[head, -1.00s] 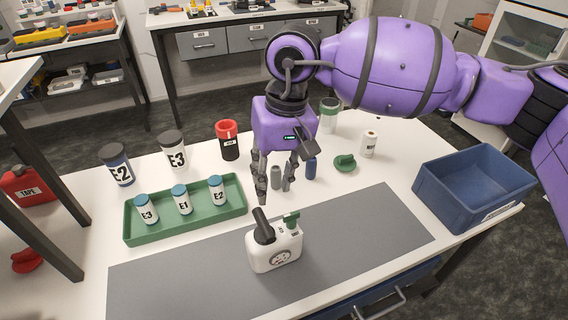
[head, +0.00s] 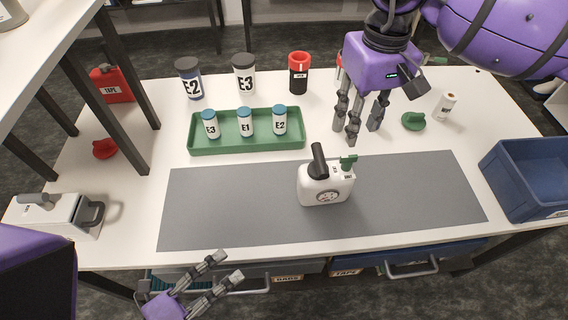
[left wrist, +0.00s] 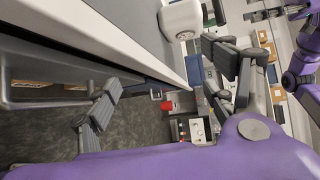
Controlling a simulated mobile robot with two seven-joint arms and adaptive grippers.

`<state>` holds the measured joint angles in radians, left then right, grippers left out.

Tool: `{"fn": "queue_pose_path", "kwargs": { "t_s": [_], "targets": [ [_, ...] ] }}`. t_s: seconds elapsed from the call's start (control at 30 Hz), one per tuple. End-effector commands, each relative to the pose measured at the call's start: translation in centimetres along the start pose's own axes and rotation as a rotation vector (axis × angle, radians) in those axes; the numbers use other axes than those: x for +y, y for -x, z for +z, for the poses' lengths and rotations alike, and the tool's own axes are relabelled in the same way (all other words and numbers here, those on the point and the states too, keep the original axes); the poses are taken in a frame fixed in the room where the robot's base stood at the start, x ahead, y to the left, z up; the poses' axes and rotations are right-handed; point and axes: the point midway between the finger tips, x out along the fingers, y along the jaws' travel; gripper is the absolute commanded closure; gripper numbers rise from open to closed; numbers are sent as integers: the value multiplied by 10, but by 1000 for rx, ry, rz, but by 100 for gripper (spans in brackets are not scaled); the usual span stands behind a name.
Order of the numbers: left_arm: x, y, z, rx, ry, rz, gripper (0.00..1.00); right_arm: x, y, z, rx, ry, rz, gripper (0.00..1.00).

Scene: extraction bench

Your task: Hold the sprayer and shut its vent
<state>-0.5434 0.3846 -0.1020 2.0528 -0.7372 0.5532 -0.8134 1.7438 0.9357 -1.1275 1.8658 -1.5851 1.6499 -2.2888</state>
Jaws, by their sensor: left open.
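The sprayer (head: 322,190) is a white jug with a black angled handle (head: 318,160), a round gauge on its front and a green cap-like part (head: 348,162) on top. It stands upright on the grey mat. My right gripper (head: 355,133) hangs beyond it and slightly right, fingers spread, apart from the sprayer. My left gripper (head: 232,267) is open and empty at the bench's front edge, left of and nearer than the sprayer. Its spread fingers also show in the left wrist view (left wrist: 165,85). A white rounded object at the top there cannot be identified for certain.
A green tray (head: 247,147) with several small jars stands behind the mat (head: 230,210). Larger jars stand at the back. A blue bin (head: 500,185) is at the right, and a white device (head: 50,215) at the left. The mat around the sprayer is clear.

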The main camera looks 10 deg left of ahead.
Motion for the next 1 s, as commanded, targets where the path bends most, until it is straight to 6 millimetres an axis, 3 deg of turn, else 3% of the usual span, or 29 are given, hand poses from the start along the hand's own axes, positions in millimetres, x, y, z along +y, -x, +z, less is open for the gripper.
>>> {"fn": "queue_pose_path", "kwargs": {
  "t_s": [0.03,0.1,0.37,0.5,0.7,0.83,1.0],
  "targets": [
    [-21,-5,6,45,-81,-62,23,0,0,0,0,0,0,69],
    [-44,-18,12,121,-227,-150,23,0,0,0,0,0,0,69],
    [-69,-96,29,243,-689,-333,23,0,0,0,0,0,0,69],
    [-88,-142,41,285,-961,-437,23,0,0,0,0,0,0,69],
    [-117,-194,57,316,-1285,-560,23,0,0,0,0,0,0,69],
    [-130,-214,63,324,-1414,-606,23,0,0,0,0,0,0,69],
    [-134,-224,67,326,-1480,-629,23,0,0,0,0,0,0,69]
  ]
}}
